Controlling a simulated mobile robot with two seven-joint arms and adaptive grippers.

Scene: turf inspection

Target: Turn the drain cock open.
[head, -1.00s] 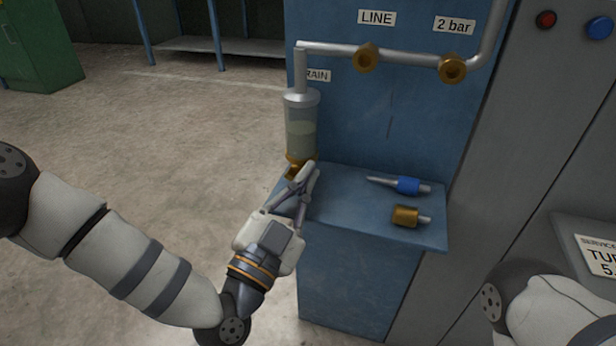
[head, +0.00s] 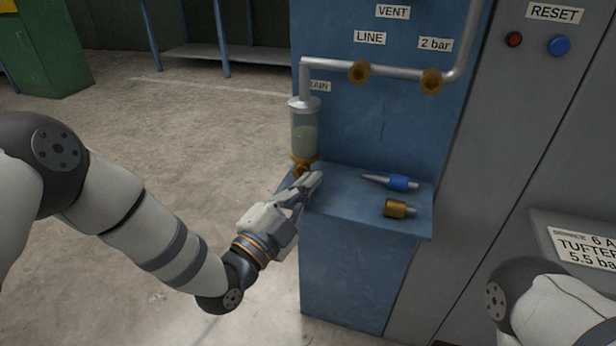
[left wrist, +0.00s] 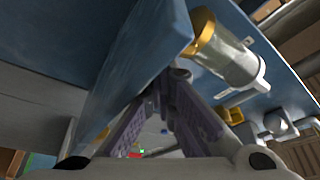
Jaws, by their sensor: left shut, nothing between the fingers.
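The clear filter bowl (head: 304,134) hangs from the grey pipe at the left edge of the blue panel, partly in front of a DRAIN label. The brass drain cock (head: 302,168) is at its lower end, just above the shelf; its handle position is too small to tell. My left gripper (head: 314,182) is shut and empty, its fingertips just below and right of the cock. In the left wrist view the fingertips (left wrist: 178,76) meet near the bowl's brass ring (left wrist: 204,32); I cannot tell whether they touch the cock. My right gripper is out of view.
The blue shelf (head: 350,212) holds a blue-collared tool (head: 400,183) and a brass fitting (head: 397,208). Two brass knobs sit on the pipe (head: 395,72) above. A grey cabinet with red and blue buttons stands at right. The floor at left is clear.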

